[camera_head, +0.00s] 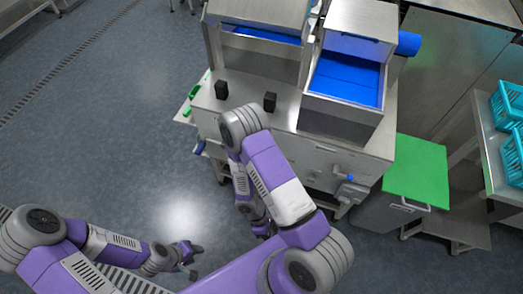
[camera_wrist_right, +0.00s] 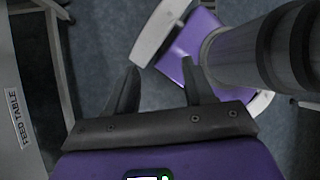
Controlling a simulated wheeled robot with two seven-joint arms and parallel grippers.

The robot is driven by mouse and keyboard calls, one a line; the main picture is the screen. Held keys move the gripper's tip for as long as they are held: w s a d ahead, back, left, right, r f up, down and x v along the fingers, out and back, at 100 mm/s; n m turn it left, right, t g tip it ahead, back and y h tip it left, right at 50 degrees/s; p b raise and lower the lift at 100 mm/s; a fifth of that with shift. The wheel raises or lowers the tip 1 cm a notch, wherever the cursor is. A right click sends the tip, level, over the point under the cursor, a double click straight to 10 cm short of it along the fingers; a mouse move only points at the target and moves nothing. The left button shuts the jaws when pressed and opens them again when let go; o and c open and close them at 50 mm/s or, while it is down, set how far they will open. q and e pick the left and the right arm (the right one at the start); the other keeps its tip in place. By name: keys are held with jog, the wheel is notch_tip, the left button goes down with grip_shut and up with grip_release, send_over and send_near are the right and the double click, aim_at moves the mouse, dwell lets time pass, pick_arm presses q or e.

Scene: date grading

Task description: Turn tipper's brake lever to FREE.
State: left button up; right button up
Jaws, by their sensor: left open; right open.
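A steel machine (camera_head: 300,125) with blue-lined chutes stands ahead in the head view. A small blue handle (camera_head: 348,178) is on its front at the right, and another blue part (camera_head: 199,147) is at its left corner. I cannot tell which, if either, is the tipper's brake lever, and no FREE marking is readable. My left gripper (camera_head: 190,257) is open and empty above the floor, apart from the machine. My right gripper (camera_wrist_right: 160,66) is open in the right wrist view, with nothing between its fingers. In the head view it is largely hidden by my right arm.
A green-topped steel cart (camera_head: 415,170) stands right of the machine. Turquoise crates (camera_head: 510,105) sit on a side table at far right. Two black blocks (camera_head: 221,90) are on the machine top. A FEED TABLE label (camera_wrist_right: 17,118) shows beside my right gripper.

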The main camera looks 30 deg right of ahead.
jog(key=w+d+n+t+h+b, duration=0.2)
jog(key=w+d+n+t+h, duration=0.4)
jog(key=w+d+n+h, duration=0.5)
jog(key=w+a+r+n+t, duration=0.2)
jog(key=w+r+n+t, duration=0.15)
jog(key=w+t, duration=0.3)
jog(key=w+a+r+n+t, duration=0.2)
jog(key=w+n+t, duration=0.35)
jog(key=w, duration=0.25)
jog(key=shift+m, duration=0.5)
jog(key=b+x, duration=0.2)
jog(key=x, duration=0.4)
jog(key=shift+d+f, duration=0.15)
jog(key=shift+w+d, duration=0.45)
jog(key=shift+d, duration=0.05)
grip_shut()
